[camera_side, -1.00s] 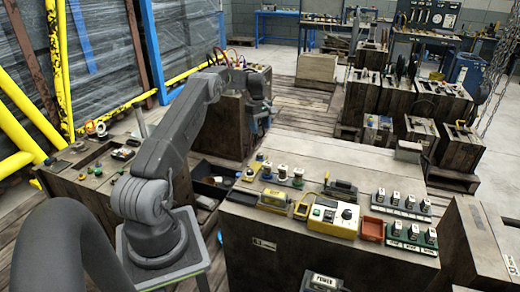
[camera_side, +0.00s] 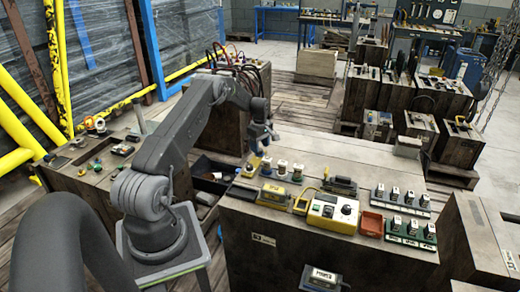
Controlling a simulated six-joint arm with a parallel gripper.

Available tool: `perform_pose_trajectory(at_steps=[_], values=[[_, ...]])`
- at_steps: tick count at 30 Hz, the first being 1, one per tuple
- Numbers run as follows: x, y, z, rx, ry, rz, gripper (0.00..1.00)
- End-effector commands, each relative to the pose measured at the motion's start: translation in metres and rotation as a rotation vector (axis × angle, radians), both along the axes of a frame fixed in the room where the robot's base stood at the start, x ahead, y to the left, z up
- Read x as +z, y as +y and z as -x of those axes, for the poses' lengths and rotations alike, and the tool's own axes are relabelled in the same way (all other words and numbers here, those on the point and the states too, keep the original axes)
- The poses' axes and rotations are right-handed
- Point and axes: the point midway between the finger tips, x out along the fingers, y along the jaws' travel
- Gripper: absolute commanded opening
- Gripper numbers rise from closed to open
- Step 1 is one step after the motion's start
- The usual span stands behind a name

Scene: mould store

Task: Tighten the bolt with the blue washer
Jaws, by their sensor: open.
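A short row of small upright bolt-like pieces with coloured bases stands at the back left of the near wooden bench (camera_side: 330,160). One piece (camera_side: 265,166) near the left end looks bluish at its base, and another piece (camera_side: 298,173) at the right end is pale on top. They are too small to tell for certain which one carries the blue washer. My gripper (camera_side: 262,145) is open, pointing down just above and behind the left end of the row. It appears empty, and I cannot see it touching any piece.
A yellow control box (camera_side: 333,212), a red tray (camera_side: 370,225) and two racks of white-topped pieces, one green (camera_side: 410,232), stand on the bench's front right. A yellow-based block (camera_side: 273,195) lies before the row. The back middle of the bench is clear.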

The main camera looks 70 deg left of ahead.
Motion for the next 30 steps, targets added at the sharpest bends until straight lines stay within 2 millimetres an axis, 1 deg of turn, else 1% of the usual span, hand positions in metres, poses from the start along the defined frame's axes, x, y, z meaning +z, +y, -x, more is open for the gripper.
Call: perform_pose_trajectory(at_steps=[1, 6, 15, 30], values=[[-0.007, 0.0, 0.0, 0.0, 0.001, 0.0, 0.55], [-0.018, 0.0, 0.0, 0.0, 0.001, 0.0, 0.55], [-0.019, 0.0, 0.0, 0.0, 0.0, 0.0, 0.55], [-0.019, 0.0, 0.0, 0.0, 0.0, 0.0, 0.07]])
